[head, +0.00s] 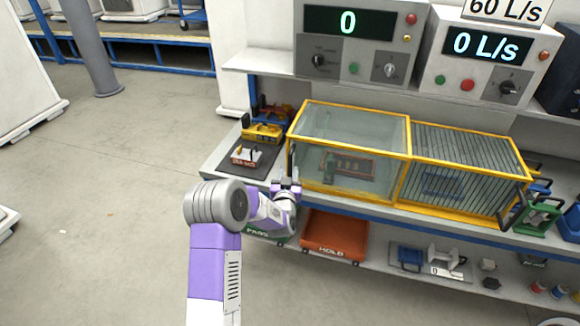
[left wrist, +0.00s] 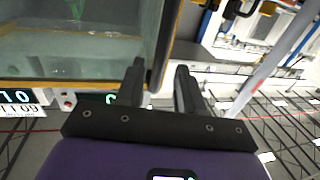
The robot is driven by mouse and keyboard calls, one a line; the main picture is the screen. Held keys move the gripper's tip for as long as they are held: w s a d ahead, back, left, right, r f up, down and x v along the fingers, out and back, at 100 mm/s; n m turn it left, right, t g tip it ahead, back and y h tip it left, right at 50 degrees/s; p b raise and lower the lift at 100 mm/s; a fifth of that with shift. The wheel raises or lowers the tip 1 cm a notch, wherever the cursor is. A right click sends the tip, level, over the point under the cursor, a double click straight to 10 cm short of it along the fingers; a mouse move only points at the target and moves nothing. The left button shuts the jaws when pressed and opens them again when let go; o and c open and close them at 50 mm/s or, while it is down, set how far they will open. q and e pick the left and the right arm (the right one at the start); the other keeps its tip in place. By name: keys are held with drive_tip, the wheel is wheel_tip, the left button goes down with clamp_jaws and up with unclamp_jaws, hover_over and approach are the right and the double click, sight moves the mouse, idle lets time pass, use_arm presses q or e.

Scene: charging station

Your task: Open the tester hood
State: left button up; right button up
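The tester hood (head: 352,130) is a clear box in a yellow frame on the bench, and it looks closed. A dark upright handle bar (head: 290,160) is at its front left corner. My left gripper (head: 287,183) is at that corner, low by the bar. In the left wrist view, the two fingers (left wrist: 160,68) are apart, and the dark bar (left wrist: 167,38) runs down between them. A gap shows beside the right finger, so the gripper is open around the bar rather than clamped. My right gripper is in neither view.
A yellow barred cage (head: 465,165) adjoins the hood on the right. Yellow and red fixtures (head: 262,133) stand left of it. Display units (head: 350,40) sit on the shelf above. An orange HOLD tray (head: 336,235) is on the lower shelf.

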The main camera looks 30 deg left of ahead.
sight(290, 167)
use_arm(q)
drive_tip(key=shift+x, duration=2.05)
clamp_jaws()
